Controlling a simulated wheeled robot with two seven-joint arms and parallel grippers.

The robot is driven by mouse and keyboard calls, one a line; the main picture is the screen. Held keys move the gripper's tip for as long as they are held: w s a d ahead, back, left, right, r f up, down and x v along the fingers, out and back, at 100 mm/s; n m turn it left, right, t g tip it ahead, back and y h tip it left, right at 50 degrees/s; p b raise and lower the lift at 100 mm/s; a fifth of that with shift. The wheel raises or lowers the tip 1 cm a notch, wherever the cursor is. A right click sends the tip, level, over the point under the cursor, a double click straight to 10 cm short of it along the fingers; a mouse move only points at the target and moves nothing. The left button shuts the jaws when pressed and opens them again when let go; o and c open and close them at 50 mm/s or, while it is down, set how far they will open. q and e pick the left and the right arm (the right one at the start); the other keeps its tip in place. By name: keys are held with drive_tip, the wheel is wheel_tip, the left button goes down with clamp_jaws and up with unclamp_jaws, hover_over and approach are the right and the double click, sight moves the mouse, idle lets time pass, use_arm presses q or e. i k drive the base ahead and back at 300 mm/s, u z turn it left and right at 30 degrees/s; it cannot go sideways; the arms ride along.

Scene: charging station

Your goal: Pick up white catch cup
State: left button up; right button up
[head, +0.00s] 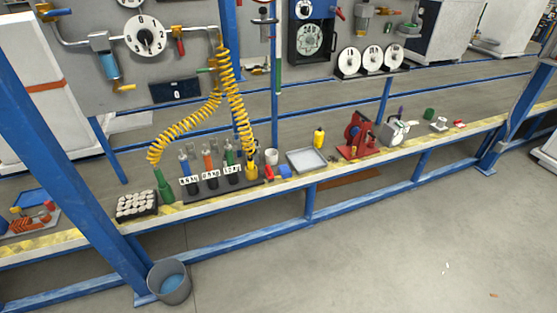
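A small white cup (271,157), which looks like the white catch cup, stands upright on the long workbench (330,177), just right of the yellow coiled hose's lower end. A red item and a blue item sit close in front of it and may hide part of its base. Neither of my grippers is in view, and nothing is seen touching the cup.
Left of the cup is a dark rack (215,187) with labelled cylinders and a yellow coiled hose (238,105). Right are a grey tray (306,160), a yellow bottle (319,137) and a red device (358,137). Blue posts frame the bench. A bucket (169,282) stands on the open floor.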

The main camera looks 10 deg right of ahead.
sight(272, 154)
drive_tip(key=z, duration=0.75)
drive_tip(key=i, duration=0.8)
drive_tip(key=z, duration=1.05)
drive_tip(key=i, duration=2.1)
drive_tip(key=u, duration=1.25)
drive_tip(key=i, duration=0.8)
drive_tip(key=u, duration=0.85)
